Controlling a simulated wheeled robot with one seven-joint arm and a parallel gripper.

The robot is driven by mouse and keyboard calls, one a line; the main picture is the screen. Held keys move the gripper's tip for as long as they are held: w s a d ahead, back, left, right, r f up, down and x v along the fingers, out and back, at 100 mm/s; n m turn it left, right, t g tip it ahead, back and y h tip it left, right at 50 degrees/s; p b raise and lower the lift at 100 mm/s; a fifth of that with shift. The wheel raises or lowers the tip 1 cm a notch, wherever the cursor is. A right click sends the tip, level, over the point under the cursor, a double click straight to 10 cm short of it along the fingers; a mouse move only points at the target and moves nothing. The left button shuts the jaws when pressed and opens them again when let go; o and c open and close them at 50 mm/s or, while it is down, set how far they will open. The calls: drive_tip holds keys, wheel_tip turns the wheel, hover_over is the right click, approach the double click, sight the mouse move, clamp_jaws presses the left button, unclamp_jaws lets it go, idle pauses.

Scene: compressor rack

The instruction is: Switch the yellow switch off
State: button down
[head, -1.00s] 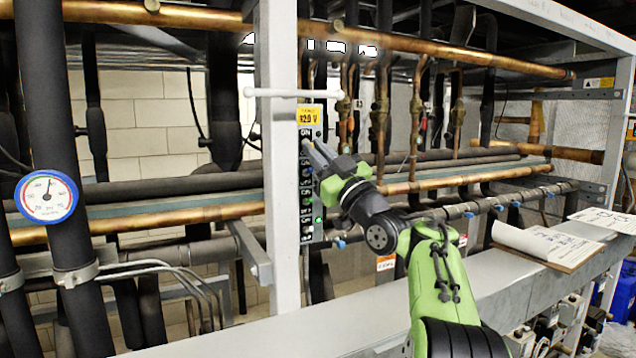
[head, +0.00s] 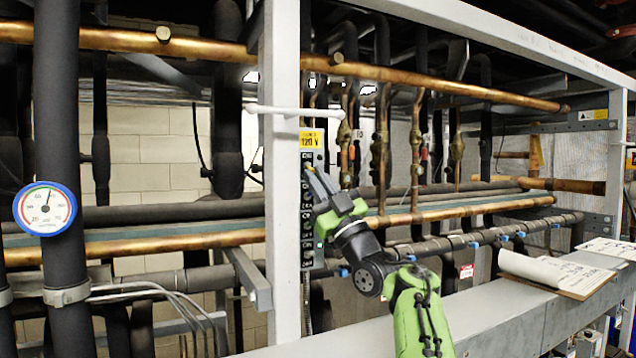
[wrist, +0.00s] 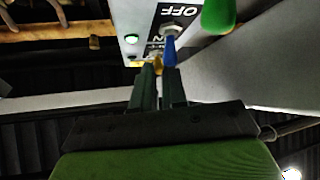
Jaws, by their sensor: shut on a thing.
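A narrow switch panel (head: 308,240) is fixed to the grey upright post under a yellow 120 V label (head: 312,140). My gripper (head: 311,170) is at the upper part of this panel, its fingers pointing up and left. In the wrist view, my gripper (wrist: 160,72) is shut on the yellow switch (wrist: 158,65), of which only a small bit shows at the fingertips. A blue switch (wrist: 170,50) is right beside the fingertips, below an upside-down OFF marking. A green switch (wrist: 218,14) is farther right. The yellow switch's position is hidden.
A white bar (head: 292,110) juts out above the panel. Copper pipes (head: 440,213) and dark pipes run behind my arm. A round gauge (head: 45,208) is at the left. An open clipboard (head: 560,272) lies on the grey ledge. A green lamp (wrist: 131,38) glows on the panel.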

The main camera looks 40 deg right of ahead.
drive_tip(key=c, duration=1.2)
unclamp_jaws()
drive_tip(key=shift+f, duration=0.1)
drive_tip(key=b+v, duration=0.8)
drive_tip(key=v, duration=0.7)
drive_tip(key=shift+s+f+b, duration=0.25)
drive_tip(key=shift+b, duration=0.1)
